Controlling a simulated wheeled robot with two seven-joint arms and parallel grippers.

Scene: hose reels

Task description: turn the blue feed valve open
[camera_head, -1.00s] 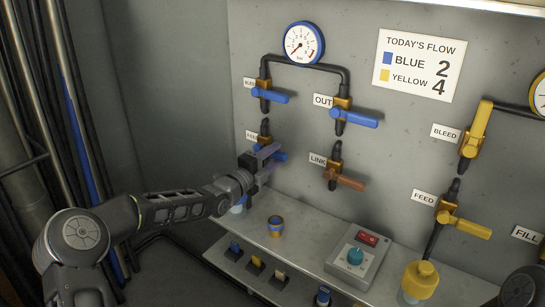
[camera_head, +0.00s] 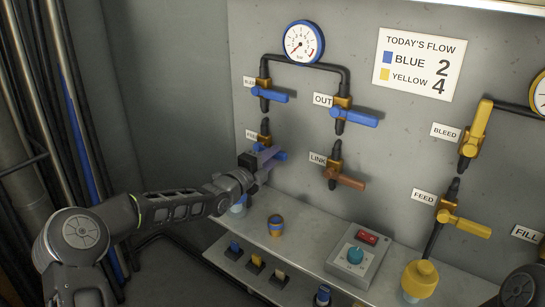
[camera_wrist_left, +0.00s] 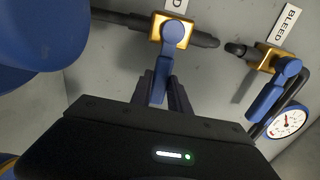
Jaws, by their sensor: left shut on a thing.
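The blue feed valve has a brass body and a blue lever (camera_head: 281,155), at the left of the panel in the head view, below the blue bleed valve (camera_head: 270,95). My left gripper (camera_head: 264,160) is at this lever and hides most of the valve. In the left wrist view, the valve's blue hub (camera_wrist_left: 173,34) shows in front of its brass body, and the lever runs down between the fingers of my left gripper (camera_wrist_left: 163,92). The fingers are shut on the lever. My right gripper is out of view.
Close by are the out valve (camera_head: 355,117) with a blue lever and the link valve (camera_head: 345,180) with a brown lever. Yellow valves (camera_head: 464,222) are at the right. A shelf (camera_head: 310,238) below holds a control box (camera_head: 357,257).

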